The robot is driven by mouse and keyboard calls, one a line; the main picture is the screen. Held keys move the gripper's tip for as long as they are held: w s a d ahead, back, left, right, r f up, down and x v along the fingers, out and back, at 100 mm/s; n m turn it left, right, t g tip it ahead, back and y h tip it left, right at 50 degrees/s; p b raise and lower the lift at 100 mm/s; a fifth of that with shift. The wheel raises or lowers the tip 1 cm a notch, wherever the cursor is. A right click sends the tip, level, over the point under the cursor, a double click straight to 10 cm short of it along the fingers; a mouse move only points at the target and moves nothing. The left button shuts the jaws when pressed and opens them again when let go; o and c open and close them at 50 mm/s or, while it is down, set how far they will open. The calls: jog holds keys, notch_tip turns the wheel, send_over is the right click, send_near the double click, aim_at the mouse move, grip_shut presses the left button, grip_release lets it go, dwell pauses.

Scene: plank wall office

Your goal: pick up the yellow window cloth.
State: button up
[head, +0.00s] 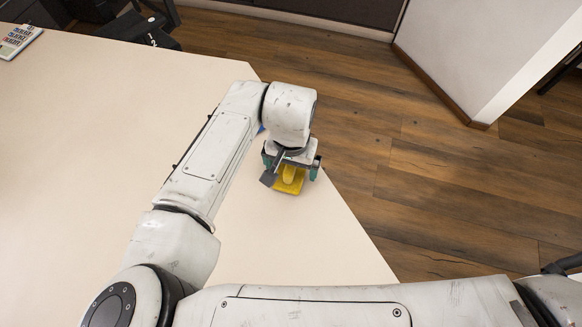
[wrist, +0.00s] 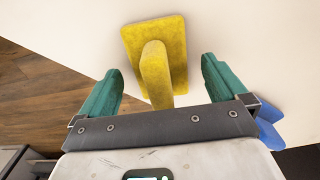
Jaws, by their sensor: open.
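The yellow window cloth (head: 288,184) lies on the pale table near its right edge, partly hidden under my gripper in the head view. In the wrist view the cloth (wrist: 155,68) shows as a flat yellow slab with a raised, rounded ridge running towards my gripper. My gripper (head: 291,170) is above it, pointing down. Its green fingers are open in the wrist view (wrist: 161,68), one on each side of the ridge, with a gap on both sides. Nothing is held.
A blue thing (wrist: 267,130) shows beside the right finger, mostly hidden; a bit of blue also shows behind my arm in the head view (head: 261,129). A calculator (head: 17,40) lies at the far left of the table (head: 80,150). The table edge and wooden floor are close on the right.

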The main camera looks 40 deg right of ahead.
jog(key=shift+f, duration=0.3)
jog(key=shift+c, duration=0.4)
jog(key=c, duration=1.2)
jog(key=shift+o, duration=0.2)
jog(key=shift+r, duration=0.2)
